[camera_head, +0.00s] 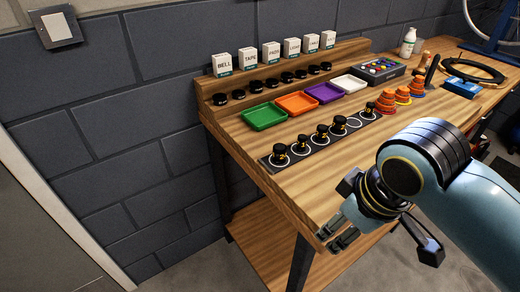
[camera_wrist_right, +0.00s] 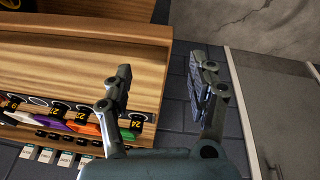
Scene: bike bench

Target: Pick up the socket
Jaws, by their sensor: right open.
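Several black sockets with yellow markings stand on a dark strip (camera_head: 312,144) with white rings near the front of the bench; the nearest socket (camera_head: 279,155) is at its left end. One ring toward the far end looks empty. In the right wrist view, a socket marked 24 (camera_wrist_right: 136,124) is closest to my fingers, with others to its left. My right gripper (camera_head: 338,232) is open and empty, off the bench's front left corner, in front of the strip. My left gripper is out of view.
Green (camera_head: 264,116), orange (camera_head: 297,103), purple (camera_head: 323,93) and white (camera_head: 349,84) trays lie behind the strip. A raised shelf (camera_head: 285,76) carries labelled boxes. Orange stacked pieces (camera_head: 387,102) stand right of the strip. The wooden bench top (camera_head: 318,190) before the strip is clear.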

